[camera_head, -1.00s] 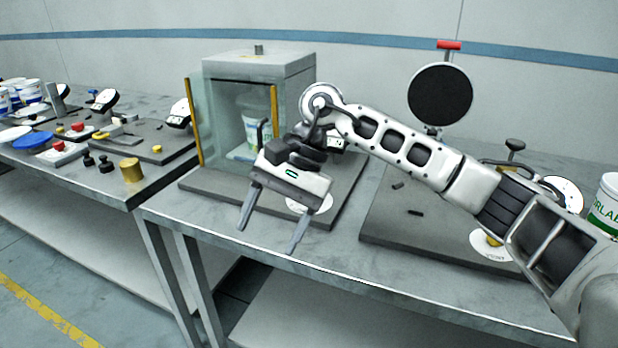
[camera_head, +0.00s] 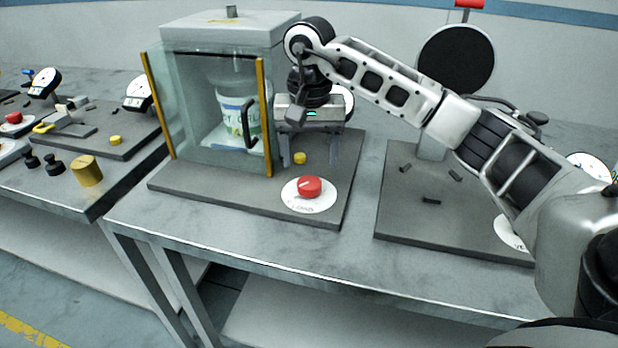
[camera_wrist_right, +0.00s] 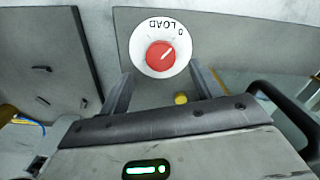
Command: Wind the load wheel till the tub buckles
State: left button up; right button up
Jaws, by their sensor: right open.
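The load wheel is a red knob (camera_head: 309,186) with a pale pointer line, on a white disc at the front of a dark base plate. In the right wrist view the red knob (camera_wrist_right: 160,55) sits on a disc marked LOAD, beyond and between the fingertips. The tub (camera_head: 238,122), white with green and blue print, stands upright behind glass in the test chamber (camera_head: 222,42); I see no clear buckling. My right gripper (camera_head: 309,158) is open and empty, its fingers pointing down behind the wheel, apart from it. My left gripper is not in view.
The chamber has a black handle (camera_head: 248,125). A dial gauge (camera_head: 348,102) is partly hidden behind my gripper. A brass cylinder (camera_head: 87,171) stands on the left table. The table's front edge is clear.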

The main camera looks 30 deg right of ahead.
aim_at(309, 182)
notch_tip(309, 182, down, 6)
jog(key=shift+r, duration=0.1)
jog(key=c, duration=1)
